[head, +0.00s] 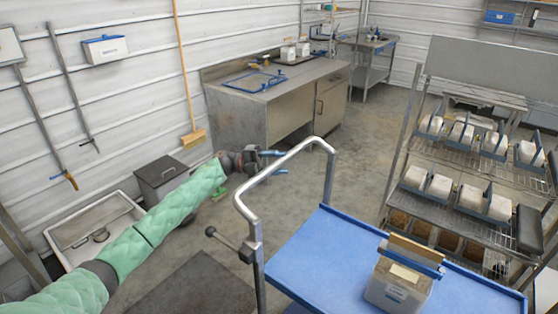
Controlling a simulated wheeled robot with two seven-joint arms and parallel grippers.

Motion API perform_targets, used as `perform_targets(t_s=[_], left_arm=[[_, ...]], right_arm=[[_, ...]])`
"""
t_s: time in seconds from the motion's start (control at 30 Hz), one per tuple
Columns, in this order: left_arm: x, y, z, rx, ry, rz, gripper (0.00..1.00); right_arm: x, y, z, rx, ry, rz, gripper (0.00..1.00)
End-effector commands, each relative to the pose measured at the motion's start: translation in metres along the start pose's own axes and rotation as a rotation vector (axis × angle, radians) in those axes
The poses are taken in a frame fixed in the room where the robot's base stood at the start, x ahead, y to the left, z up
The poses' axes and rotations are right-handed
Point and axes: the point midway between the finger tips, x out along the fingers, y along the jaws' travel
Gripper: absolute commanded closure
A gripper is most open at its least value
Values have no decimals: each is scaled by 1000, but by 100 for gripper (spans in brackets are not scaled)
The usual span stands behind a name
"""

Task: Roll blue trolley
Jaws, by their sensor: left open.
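The blue trolley (335,262) stands at the lower right with a flat blue top and a metal push handle (290,155) rising at its left end. A clear-walled box (398,290) with a blue and tan top sits on the trolley. My left arm, in a green padded sleeve, reaches in from the lower left. My right gripper is not in view.
A wire shelf rack (470,195) with several white-filled trays stands close on the right. A steel bench (285,110) is at the back. A grey bin (160,178) and a white floor basin (95,235) are at the left. Open concrete floor (350,160) lies behind the trolley.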

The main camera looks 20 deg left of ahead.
Motion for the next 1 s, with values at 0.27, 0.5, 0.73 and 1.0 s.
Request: perform_targets(t_s=[0.27, 0.5, 0.73, 1.0], left_arm=[[4, 0, 0, 0, 0, 0, 55], [4, 0, 0, 0, 0, 0, 79], [4, 0, 0, 0, -1, 0, 100], [12, 4, -4, 0, 0, 0, 100]], right_arm=[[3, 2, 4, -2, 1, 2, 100], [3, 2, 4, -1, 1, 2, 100], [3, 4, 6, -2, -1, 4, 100], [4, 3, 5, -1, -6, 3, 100]])
